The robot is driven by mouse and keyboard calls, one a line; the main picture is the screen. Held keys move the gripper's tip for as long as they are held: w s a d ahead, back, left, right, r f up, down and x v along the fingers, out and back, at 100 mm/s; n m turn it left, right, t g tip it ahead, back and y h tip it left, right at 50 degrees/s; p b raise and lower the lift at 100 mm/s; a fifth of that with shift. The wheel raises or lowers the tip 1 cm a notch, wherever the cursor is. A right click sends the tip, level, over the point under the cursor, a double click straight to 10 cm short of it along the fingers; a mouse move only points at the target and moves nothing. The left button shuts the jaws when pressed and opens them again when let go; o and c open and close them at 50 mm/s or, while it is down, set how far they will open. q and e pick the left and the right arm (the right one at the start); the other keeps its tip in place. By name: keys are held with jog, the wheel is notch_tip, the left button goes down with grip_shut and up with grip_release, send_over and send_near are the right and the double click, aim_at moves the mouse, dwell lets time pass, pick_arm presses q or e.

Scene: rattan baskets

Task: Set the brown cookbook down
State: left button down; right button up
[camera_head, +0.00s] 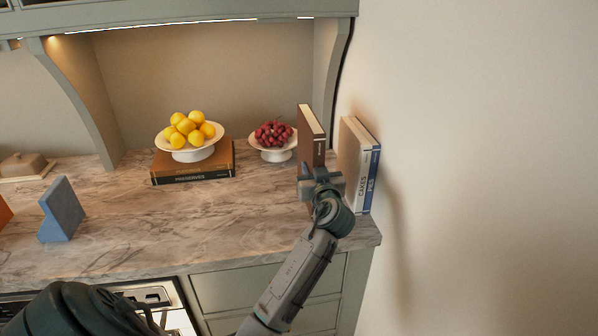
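The brown cookbook (312,135) stands upright near the right end of the marble counter, with its pale page edge on top. My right gripper (315,175) is at its lower front part and appears shut on it. The gripper hides much of the book's lower end, so I cannot tell whether it touches the counter. My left gripper is out of view; only a dark part of my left arm shows at the bottom left.
Upright cookbooks, a beige one (352,160) and a blue one (371,180), stand just right by the wall. A grape bowl (273,153) is behind left. A preserves book (193,174) bears a lemon bowl (190,152). A blue-grey bookend (62,210) stands left. The middle counter (190,225) is clear.

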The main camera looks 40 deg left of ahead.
pick_arm(q)
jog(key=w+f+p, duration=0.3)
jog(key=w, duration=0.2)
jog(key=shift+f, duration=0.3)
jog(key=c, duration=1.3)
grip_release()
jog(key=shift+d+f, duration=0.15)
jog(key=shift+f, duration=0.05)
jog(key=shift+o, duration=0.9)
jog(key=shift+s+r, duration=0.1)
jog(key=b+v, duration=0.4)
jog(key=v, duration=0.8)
jog(key=shift+b, duration=0.35)
